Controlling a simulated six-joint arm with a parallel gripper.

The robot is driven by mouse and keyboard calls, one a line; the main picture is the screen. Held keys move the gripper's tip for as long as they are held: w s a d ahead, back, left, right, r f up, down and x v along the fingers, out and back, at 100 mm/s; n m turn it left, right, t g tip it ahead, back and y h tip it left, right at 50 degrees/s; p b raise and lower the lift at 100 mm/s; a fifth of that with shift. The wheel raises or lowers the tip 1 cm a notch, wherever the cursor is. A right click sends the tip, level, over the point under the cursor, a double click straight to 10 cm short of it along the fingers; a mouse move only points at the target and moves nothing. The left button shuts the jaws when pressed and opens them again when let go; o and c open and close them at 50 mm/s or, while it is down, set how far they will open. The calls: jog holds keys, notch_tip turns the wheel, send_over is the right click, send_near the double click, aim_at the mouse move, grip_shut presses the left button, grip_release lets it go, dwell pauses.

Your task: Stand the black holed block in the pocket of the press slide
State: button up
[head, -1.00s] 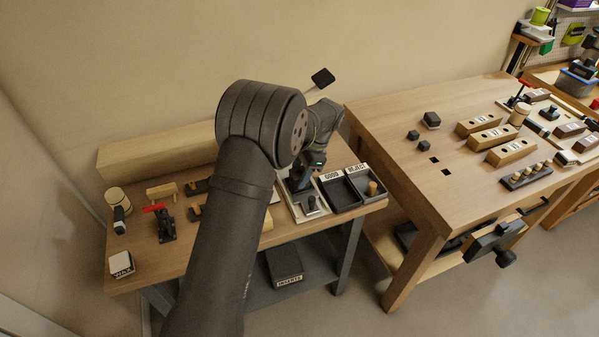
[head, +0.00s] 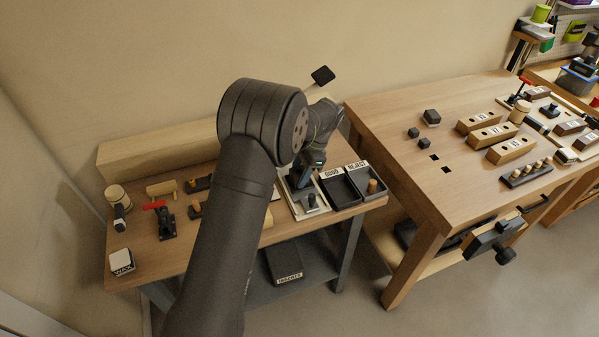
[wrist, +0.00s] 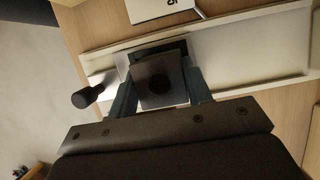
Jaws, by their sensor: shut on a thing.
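In the wrist view, the black holed block (wrist: 152,92) is between the two blue-grey fingers of my gripper (wrist: 161,88), which is shut on it. Its round dark hole faces the camera. Directly behind it is the dark press slide (wrist: 157,51), on a pale base (wrist: 240,60) with raised rails. The block covers most of the slide's pocket, so I cannot tell how far into it the block is. A black knob (wrist: 87,96) sticks out at the left. In the head view my gripper (head: 301,180) is over the press, and the block is not clear there.
The GOOD tray (head: 338,190) and REJECT tray (head: 369,183) stand just right of the press. A red-handled clamp (head: 165,220) and several small parts are on the left of the bench. A white labelled card (wrist: 165,8) lies beside the press base.

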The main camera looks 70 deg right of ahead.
jog(key=shift+f, duration=0.15)
jog(key=o, duration=1)
jog(key=shift+o, duration=0.3)
jog(key=shift+a+f, duration=0.1)
jog(key=shift+o, duration=0.2)
jog(key=shift+f, duration=0.1)
jog(key=shift+s, duration=0.1)
jog(key=v, duration=0.7)
jog(key=shift+r, duration=0.2)
jog(key=shift+f, duration=0.1)
jog(key=shift+x, duration=3.4)
